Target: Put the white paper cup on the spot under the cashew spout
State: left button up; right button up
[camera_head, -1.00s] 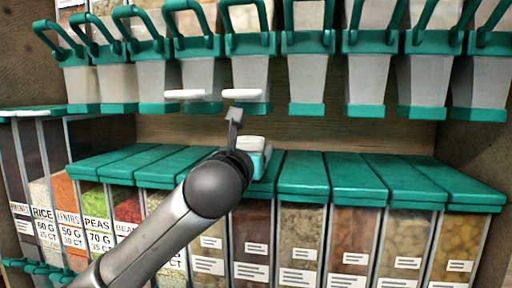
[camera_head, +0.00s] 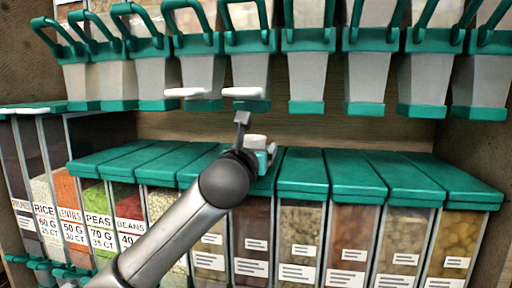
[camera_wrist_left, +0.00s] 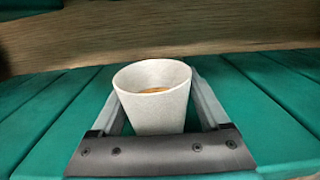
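The white paper cup (camera_wrist_left: 158,105) stands upright between the two fingers of my left gripper (camera_wrist_left: 158,88) in the left wrist view, with something brownish visible inside. The fingers lie along both sides of the cup. In the head view the cup (camera_head: 255,141) shows just beyond the wrist, over the green bin lids, below the row of spouts. Much of it is hidden by my arm. I cannot tell whether its base touches a lid. The labels on the upper dispensers cannot be read, so I cannot tell which spout is cashew. My right gripper is not in view.
Upper dispensers with green handles and spouts (camera_head: 306,109) hang in a row. Two white levers (camera_head: 242,92) stick out at spouts above the cup. Green-lidded bins (camera_head: 302,175) fill the lower shelf. A wooden back panel (camera_head: 320,132) shows in the gap between them.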

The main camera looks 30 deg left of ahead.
pick_arm(q)
jog(key=shift+o, duration=1.2)
jog(key=shift+r, duration=0.1)
jog(key=shift+s+r, duration=0.1)
jog(key=shift+r, duration=0.05)
jog(key=b+v, duration=0.2)
jog(key=v, duration=0.9)
jog(key=shift+s, duration=0.35)
jog(key=shift+d, duration=0.1)
